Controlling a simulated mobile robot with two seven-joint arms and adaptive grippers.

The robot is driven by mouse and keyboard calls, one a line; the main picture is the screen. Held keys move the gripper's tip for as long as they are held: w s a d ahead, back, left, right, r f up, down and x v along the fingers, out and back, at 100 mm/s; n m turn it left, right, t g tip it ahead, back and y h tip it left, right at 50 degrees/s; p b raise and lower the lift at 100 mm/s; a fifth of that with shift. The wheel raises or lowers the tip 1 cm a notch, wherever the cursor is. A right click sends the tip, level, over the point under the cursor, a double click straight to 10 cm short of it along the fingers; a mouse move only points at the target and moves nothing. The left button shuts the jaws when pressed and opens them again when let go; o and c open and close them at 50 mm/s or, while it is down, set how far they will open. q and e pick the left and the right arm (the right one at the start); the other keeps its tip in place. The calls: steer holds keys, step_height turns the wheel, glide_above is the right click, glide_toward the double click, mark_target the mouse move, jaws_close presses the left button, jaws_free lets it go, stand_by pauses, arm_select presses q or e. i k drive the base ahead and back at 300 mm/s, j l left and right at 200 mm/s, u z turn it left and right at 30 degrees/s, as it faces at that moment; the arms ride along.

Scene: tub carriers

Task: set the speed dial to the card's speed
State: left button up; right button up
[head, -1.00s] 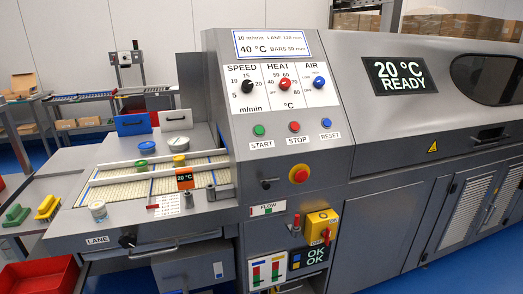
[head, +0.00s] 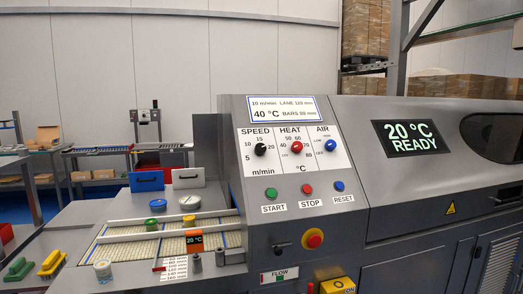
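The speed dial (head: 260,149) is a black round knob under the word SPEED on the sloped white panel in the head view. Numbers from 5 upward stand around it, with m/min below. Its pointer mark is too small to read surely. The card (head: 279,108) is a blue-edged white sign above the dials. It reads 10 m/min, LANE 120 mm, 40 °C and a BARS size in mm. Neither of my grippers shows, and nothing touches the dial.
Right of the speed dial are the red heat knob (head: 297,147) and blue air knob (head: 330,145). Below are the green start (head: 270,193), red stop (head: 306,189) and blue reset (head: 338,187) buttons, and a red emergency knob (head: 313,239). The display (head: 410,137) reads 20 °C READY.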

mark_target(260, 148)
steer(key=i+l, duration=0.15)
steer(key=i+l+z, duration=0.4)
steer(key=i+z, duration=0.4)
steer(key=k+l, duration=0.05)
